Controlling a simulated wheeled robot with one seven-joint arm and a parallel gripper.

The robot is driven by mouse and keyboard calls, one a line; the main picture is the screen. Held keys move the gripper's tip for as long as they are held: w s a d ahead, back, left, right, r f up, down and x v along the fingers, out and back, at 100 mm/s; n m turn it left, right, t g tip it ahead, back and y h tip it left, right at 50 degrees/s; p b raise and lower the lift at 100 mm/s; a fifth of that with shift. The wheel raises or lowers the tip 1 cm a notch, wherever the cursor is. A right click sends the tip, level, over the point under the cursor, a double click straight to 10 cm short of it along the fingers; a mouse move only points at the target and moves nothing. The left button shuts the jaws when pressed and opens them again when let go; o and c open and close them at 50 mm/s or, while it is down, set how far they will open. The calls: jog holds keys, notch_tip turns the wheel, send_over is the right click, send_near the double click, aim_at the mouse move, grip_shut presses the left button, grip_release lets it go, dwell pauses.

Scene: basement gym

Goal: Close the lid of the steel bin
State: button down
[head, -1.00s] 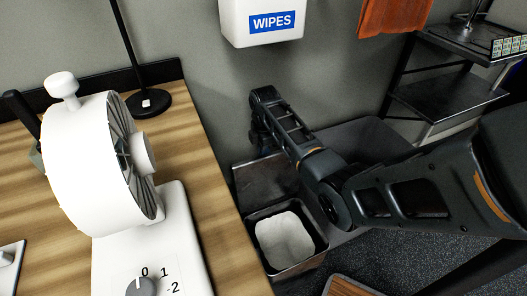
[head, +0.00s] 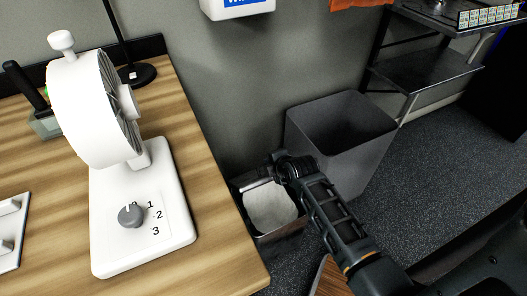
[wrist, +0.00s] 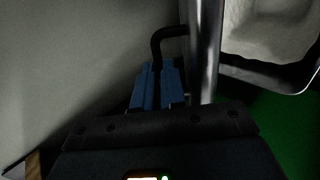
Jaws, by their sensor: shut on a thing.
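The steel bin (head: 288,234) stands on the floor beside the wooden table, with a white liner (head: 270,208) showing through its open top. Its lid (head: 257,185) shows as a narrow pale strip at the back of the opening, seen nearly edge-on. In the wrist view the lid (wrist: 205,50) is a shiny upright band, with the liner (wrist: 265,30) and dark rim to its right. My gripper (head: 275,170) is at the lid. In the wrist view the blue fingers of my gripper (wrist: 160,68) are shut on the lid's black hooked handle (wrist: 163,36). The fingertips are hidden in the head view.
A large open dark grey bin (head: 365,155) stands just behind and right. The wooden table (head: 205,180) with a white fan (head: 90,110) borders the left. A dark shelf rack (head: 420,65) is at the upper right. Speckled floor (head: 420,180) is clear at right.

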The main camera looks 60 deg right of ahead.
jog(key=s+a+f+t+h+b, duration=0.2)
jog(key=s+a+f+t+b, duration=0.1)
jog(key=f+b, duration=0.5)
jog(key=s+a+f+t+h+b, duration=0.3)
jog(key=s+f+b, duration=0.3)
jog(key=b, duration=0.7)
jog(key=shift+a+f, duration=0.55)
jog(key=shift+f, duration=0.8)
jog(key=c, duration=1.5)
grip_release()
jog(key=shift+c, duration=0.2)
jog(key=shift+o, duration=0.3)
jog(key=shift+s+a, duration=0.1)
jog(key=shift+s, duration=0.05)
jog(key=p+v, duration=0.2)
jog(key=v, duration=0.5)
jog(key=shift+s, duration=0.25)
jog(key=shift+a+r, duration=0.1)
jog(key=shift+r, duration=0.05)
